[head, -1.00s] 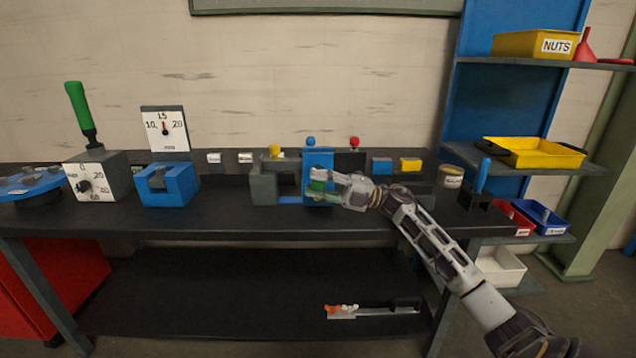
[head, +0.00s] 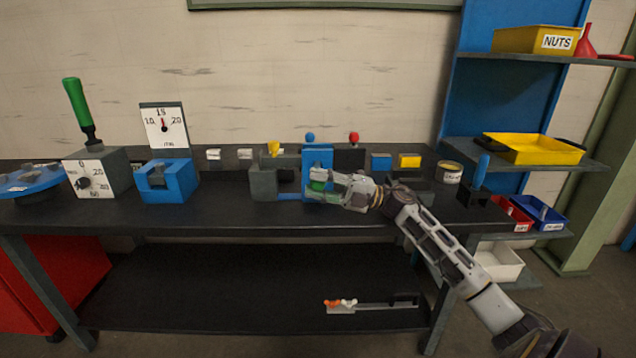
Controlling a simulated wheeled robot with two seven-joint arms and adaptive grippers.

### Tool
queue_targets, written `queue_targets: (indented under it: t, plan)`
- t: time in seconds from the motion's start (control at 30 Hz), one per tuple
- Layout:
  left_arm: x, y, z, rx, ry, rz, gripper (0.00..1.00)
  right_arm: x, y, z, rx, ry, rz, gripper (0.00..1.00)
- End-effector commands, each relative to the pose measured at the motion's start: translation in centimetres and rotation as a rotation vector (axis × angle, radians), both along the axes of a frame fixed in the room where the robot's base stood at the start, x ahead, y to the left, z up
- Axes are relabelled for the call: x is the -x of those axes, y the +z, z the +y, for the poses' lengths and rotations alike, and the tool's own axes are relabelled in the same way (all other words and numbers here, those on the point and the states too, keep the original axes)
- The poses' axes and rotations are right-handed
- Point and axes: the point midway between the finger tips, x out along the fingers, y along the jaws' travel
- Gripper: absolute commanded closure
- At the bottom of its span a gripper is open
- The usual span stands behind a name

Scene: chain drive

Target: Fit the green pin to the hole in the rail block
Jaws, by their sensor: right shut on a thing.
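My right gripper (head: 325,187) is at the front of the blue upright block (head: 318,156) on the workbench. It is shut on the green pin (head: 319,174), of which only a small part shows between the fingers. The blue block stands beside a grey block (head: 263,183) on a blue base strip; I cannot tell for sure which of these is the rail block. The hole is not visible, and my gripper covers the lower part of the blue block. I cannot tell whether the pin touches the block. My left gripper is not in view.
The bench (head: 220,211) is clear in front of the blocks. A blue vise-like block (head: 167,183) and a dial box with a green lever (head: 97,175) stand left. Blue and yellow small blocks (head: 410,161) and a tin (head: 449,172) stand right. Shelves hold a yellow tray (head: 533,149).

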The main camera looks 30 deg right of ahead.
Motion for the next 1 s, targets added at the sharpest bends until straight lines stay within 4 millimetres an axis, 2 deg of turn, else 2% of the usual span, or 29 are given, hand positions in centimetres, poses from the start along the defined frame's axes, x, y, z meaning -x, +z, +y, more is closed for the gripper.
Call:
queue_targets:
  t: [0.5, 1.0]
  plan:
    - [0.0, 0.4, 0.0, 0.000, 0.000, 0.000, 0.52, 1.1, 0.2, 0.6, 0.000, 0.000, -0.002, 1.00]
    - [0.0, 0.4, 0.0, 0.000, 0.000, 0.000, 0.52, 1.2, 0.1, 0.7, 0.000, -0.001, -0.002, 1.00]
